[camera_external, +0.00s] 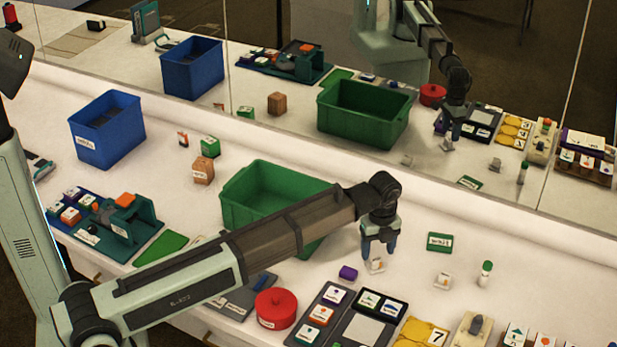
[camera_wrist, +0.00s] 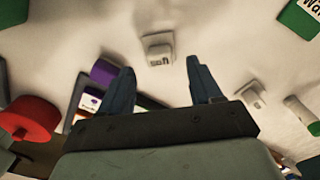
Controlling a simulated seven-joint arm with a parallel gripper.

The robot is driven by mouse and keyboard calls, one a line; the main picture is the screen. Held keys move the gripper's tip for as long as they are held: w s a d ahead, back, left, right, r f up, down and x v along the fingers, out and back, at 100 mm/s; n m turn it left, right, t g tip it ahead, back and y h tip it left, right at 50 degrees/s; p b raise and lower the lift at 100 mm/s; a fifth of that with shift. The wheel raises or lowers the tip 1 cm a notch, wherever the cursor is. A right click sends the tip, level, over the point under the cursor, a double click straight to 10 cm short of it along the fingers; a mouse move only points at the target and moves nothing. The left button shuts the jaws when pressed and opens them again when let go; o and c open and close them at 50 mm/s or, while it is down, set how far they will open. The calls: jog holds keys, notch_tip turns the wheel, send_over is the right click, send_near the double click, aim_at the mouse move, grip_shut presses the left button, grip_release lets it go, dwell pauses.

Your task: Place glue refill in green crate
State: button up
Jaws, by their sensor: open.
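The green crate (camera_external: 240,213) stands open left of my gripper, partly hidden behind my arm. My gripper (camera_external: 378,250) points down, open, just above a small pale labelled block (camera_external: 376,266). In the wrist view, this block (camera_wrist: 158,50) shows beyond and between the open fingertips (camera_wrist: 161,72), with nothing held. A second small pale block (camera_external: 443,281) lies to the right; it also shows in the wrist view (camera_wrist: 253,94). A white stick with a green cap (camera_external: 486,274) stands upright farther right. I cannot read which of these is labelled glue refill.
A purple block (camera_external: 348,273) and a round red container (camera_external: 276,309) lie left of the gripper. A green labelled box (camera_external: 439,242) lies behind right. A blue bin (camera_external: 107,130) stands far left. Trays and a yellow number board (camera_external: 422,333) line the front; a mirror reflects everything behind.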

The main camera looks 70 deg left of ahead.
aim_at(376, 259)
jog(key=shift+a+f, duration=0.1)
jog(key=shift+f, duration=2.2)
jog(key=shift+c, duration=0.4)
jog(key=c, duration=0.9)
